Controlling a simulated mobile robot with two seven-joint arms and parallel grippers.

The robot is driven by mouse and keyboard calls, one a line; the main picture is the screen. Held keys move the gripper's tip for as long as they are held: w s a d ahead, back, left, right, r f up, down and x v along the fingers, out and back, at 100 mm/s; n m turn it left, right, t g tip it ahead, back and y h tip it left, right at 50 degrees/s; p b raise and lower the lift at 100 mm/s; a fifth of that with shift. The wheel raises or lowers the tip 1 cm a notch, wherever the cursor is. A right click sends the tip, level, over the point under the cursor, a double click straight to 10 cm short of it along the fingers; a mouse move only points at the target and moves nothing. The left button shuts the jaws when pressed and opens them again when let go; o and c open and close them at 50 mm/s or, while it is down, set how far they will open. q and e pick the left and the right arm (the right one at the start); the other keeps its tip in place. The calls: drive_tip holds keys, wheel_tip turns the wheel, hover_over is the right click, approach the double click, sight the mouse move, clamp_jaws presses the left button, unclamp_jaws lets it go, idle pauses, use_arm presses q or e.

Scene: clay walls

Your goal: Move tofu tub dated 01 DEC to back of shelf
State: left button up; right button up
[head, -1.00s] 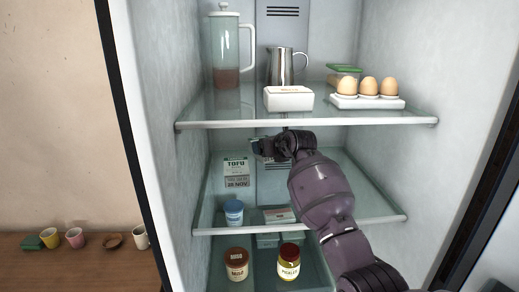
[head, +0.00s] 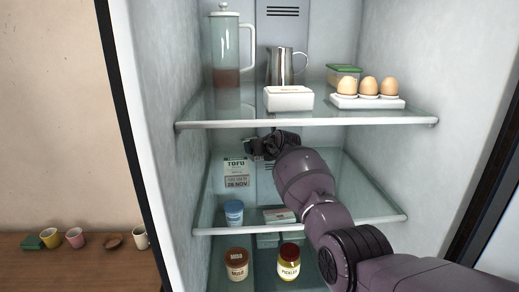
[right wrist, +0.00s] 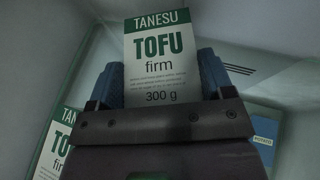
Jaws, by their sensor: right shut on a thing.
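A tofu tub with a white and green label (right wrist: 160,50) is between the blue finger pads of my right gripper (right wrist: 161,76) in the right wrist view. The gripper is shut on it; no date shows on the face in view. In the head view my right gripper (head: 262,147) is deep over the middle shelf (head: 350,205), and the held tub is mostly hidden. A second tofu tub, dated 28 NOV (head: 237,172), stands upright on that shelf to the left. It also shows at lower left in the right wrist view (right wrist: 52,145). My left gripper is out of view.
The upper shelf (head: 225,120) is close above, with a white box (head: 288,98) and eggs (head: 365,90). The middle shelf's right side looks clear behind my arm.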

drive_tip(key=shift+f, duration=0.45)
drive_tip(key=o, duration=0.8)
drive_tip(key=shift+f, duration=0.2)
drive_tip(key=shift+o, duration=0.2)
